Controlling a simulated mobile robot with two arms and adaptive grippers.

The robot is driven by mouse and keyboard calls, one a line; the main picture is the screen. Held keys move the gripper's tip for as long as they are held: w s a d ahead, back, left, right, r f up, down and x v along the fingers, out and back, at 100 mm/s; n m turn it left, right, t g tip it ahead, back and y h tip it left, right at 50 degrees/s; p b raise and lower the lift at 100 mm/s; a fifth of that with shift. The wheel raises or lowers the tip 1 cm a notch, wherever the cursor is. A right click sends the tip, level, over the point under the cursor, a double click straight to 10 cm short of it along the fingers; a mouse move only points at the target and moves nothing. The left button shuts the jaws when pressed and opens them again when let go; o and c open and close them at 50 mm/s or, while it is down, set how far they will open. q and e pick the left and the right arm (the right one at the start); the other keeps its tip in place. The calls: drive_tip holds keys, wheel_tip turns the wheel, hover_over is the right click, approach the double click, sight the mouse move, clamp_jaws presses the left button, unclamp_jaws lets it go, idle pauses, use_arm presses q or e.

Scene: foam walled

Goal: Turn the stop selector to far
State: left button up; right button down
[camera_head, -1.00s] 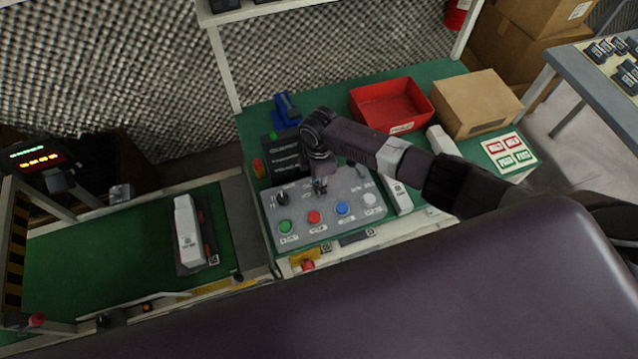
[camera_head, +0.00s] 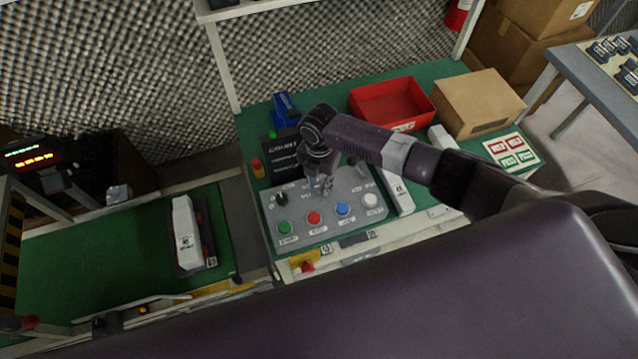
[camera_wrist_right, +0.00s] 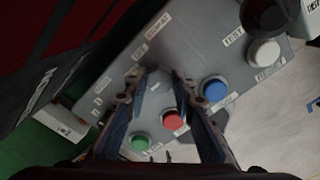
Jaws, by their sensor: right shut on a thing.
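The grey control panel (camera_head: 268,212) lies on the green bench, with a row of green, red, blue and white buttons along its front. My right gripper (camera_head: 327,186) reaches down over the panel's middle, behind the red (camera_head: 314,218) and blue (camera_head: 343,209) buttons. In the right wrist view its two fingers (camera_wrist_right: 158,75) straddle a spot behind the red button (camera_wrist_right: 172,121). It is shut on the stop selector, which the fingers mostly hide; its pointing direction cannot be read. A black knob (camera_head: 281,199) stands at the panel's left. My left gripper is not in view.
A red bin (camera_head: 390,103) and a cardboard box (camera_head: 478,104) stand at the back right of the bench. A white device (camera_head: 400,195) is right of the panel. A conveyor (camera_head: 110,255) with a white-topped item (camera_head: 185,232) is at the left.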

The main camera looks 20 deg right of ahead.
sight(319, 186)
idle(0.4)
drive_tip(key=c, duration=1.6)
unclamp_jaws()
wheel_tip(319, 186, up, 12)
